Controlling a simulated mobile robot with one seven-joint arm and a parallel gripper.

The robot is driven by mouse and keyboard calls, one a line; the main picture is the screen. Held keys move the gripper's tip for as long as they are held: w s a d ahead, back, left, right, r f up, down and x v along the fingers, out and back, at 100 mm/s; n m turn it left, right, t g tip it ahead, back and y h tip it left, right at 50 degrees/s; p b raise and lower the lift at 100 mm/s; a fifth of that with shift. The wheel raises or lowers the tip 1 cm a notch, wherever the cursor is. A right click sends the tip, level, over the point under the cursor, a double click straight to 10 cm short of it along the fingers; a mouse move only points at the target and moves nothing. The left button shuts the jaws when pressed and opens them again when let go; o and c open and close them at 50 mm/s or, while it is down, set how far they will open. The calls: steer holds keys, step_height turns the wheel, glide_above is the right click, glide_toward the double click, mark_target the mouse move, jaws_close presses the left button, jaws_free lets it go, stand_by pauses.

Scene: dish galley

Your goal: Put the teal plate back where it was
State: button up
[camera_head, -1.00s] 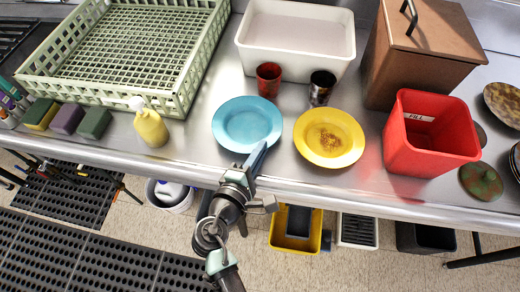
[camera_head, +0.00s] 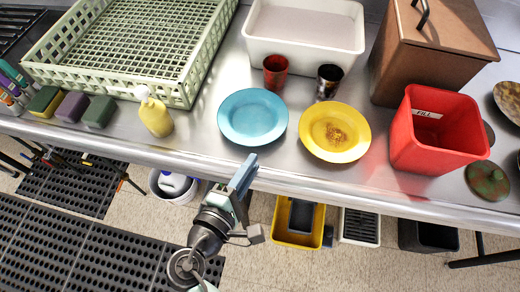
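The teal plate (camera_head: 253,117) lies flat on the steel counter, left of the yellow plate (camera_head: 335,133), which has a brown stain in its middle. My gripper (camera_head: 243,174) is at the counter's front edge, in front of the teal plate and apart from it in the picture. Its fingers are seen from above and behind, nearly in one line, so the gap between them is hidden. Nothing shows held in it.
A red cup (camera_head: 276,72) and a dark cup (camera_head: 328,82) stand behind the plates, before a white tub (camera_head: 303,48). A green rack (camera_head: 62,86), yellow bottle (camera_head: 156,117) and sponges (camera_head: 72,107) are left. A red bin (camera_head: 431,156) and brown box (camera_head: 455,62) are right.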

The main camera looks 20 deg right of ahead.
steer(key=v, duration=0.4)
steer(key=w+a+r+m+t+y, duration=0.1)
steer(key=w+r+m+t+y, duration=0.15)
steer(key=w+r, duration=0.4)
steer(key=w+a+r+m+t+y, duration=0.1)
steer(key=w+r+m+t, duration=0.15)
steer(key=r, duration=0.65)
steer(key=w+a+r+m+t+y, duration=0.1)
steer(key=w+r+m, duration=0.2)
steer(key=w+r, duration=0.35)
steer(key=s+a+r+m+t+y, duration=0.1)
steer(key=s+r+t+y, duration=0.1)
steer(key=r, duration=0.9)
steer(key=s+r+m+t+y, duration=0.1)
steer(key=s+r+t, duration=0.4)
steer(key=r, duration=0.6)
steer(key=s+a+r+m+t+y, duration=0.1)
steer(key=s+r+t+y, duration=0.2)
steer(key=s+r, duration=0.3)
step_height(320, 180, up, 6)
steer(key=shift+a+f+m+t+y, duration=0.2)
steer(key=shift+a+m+t+y, duration=0.2)
steer(key=shift+t, duration=0.1)
step_height(320, 180, up, 4)
steer(key=p, duration=0.4)
